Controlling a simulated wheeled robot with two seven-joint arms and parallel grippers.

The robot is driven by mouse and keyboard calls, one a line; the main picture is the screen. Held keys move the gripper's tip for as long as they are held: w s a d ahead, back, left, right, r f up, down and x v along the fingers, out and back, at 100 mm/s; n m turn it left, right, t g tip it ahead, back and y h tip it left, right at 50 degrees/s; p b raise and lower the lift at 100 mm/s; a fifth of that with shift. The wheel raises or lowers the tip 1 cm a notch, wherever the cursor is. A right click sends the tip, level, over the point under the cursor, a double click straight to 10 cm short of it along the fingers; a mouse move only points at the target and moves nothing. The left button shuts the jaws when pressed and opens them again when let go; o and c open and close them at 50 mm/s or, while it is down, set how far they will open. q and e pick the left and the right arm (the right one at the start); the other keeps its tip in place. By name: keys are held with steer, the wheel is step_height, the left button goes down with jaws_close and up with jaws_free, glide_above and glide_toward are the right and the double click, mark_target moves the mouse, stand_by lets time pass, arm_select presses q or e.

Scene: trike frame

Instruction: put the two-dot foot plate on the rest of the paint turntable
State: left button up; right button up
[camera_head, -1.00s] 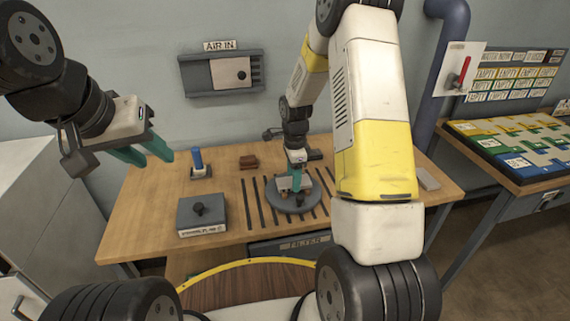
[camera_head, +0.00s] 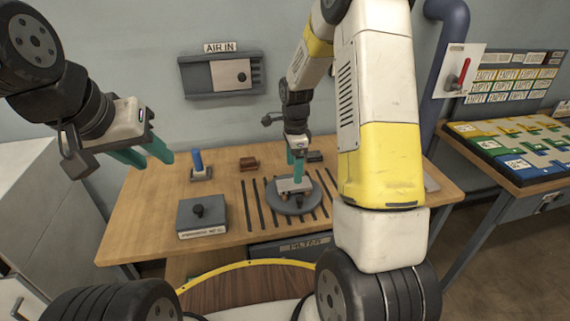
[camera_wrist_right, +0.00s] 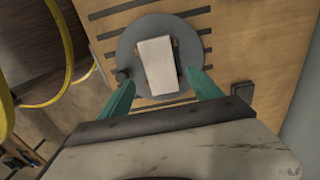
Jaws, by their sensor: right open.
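The paint turntable (camera_head: 292,207) is a round grey disc on the wooden workbench. A pale flat rectangular plate (camera_head: 294,185) lies over its middle, on small brownish supports. In the right wrist view the plate (camera_wrist_right: 157,65) lies over the grey turntable (camera_wrist_right: 128,50), slightly askew; no dots are legible on it. My right gripper (camera_head: 298,172) is just above the plate. In the right wrist view its teal fingers (camera_wrist_right: 161,80) are open, one on each side of the plate's near end, with gaps visible. My left gripper (camera_head: 157,157) is open and empty in the air at left.
A grey box with a black knob (camera_head: 202,215), a blue-handled tool (camera_head: 198,165) and a brown block (camera_head: 249,163) stand left of the turntable. Dark slots (camera_head: 246,205) run across the bench. A panel table (camera_head: 520,145) stands at right.

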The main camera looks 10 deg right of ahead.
steer(key=s+r+n+t, duration=0.1)
steer(key=s+r+n, duration=0.2)
steer(key=r, duration=1)
steer(key=s+r+n+t, duration=0.1)
steer(key=s+r+n, duration=0.2)
steer(key=s+n, duration=0.2)
steer(key=s+a+r+n+t+y, duration=0.1)
steer(key=s+r+n, duration=0.3)
steer(key=s, duration=0.5)
steer(key=s+a+r+n+t+y, duration=0.1)
steer(key=s+r+n+t, duration=0.2)
steer(key=s+n, duration=0.3)
steer(key=shift+s+r, duration=0.65)
steer(key=shift+r, duration=0.1)
steer(key=shift+a, duration=0.1)
